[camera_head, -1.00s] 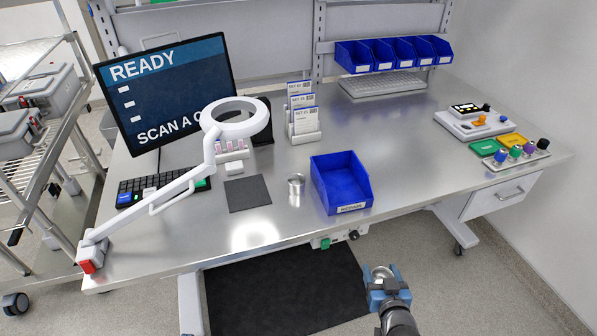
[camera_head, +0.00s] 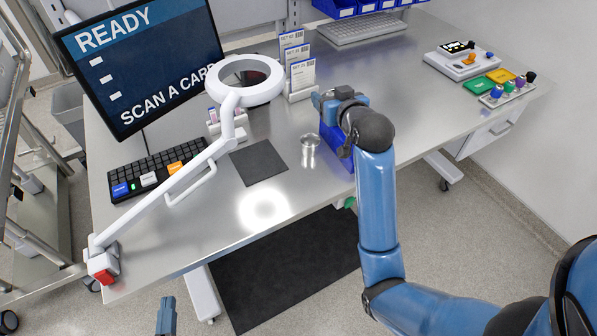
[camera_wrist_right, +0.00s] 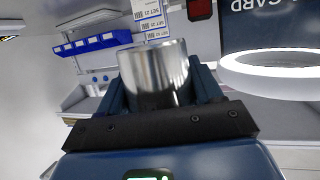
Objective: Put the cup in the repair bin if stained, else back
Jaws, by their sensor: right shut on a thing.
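A shiny metal cup (camera_wrist_right: 153,75) is between the fingers of my right gripper (camera_wrist_right: 155,95) in the wrist view. No clear stain shows on its facing side; its lower part looks dark, perhaps reflection. In the head view my right gripper (camera_head: 340,100) is above the blue repair bin (camera_head: 333,150), and the held cup cannot be made out there. My arm hides most of the bin. Another small metal cup-like thing (camera_head: 310,150) stands on the table left of the bin. Only the tip of my left gripper (camera_head: 167,316) shows at the bottom edge, low in front of the table.
The white ring lamp (camera_head: 243,78) on its arm reaches over the table, with a dark mat (camera_head: 258,162) below. A monitor (camera_head: 145,62) reads "READY". Set cards (camera_head: 299,68) stand behind my right gripper.

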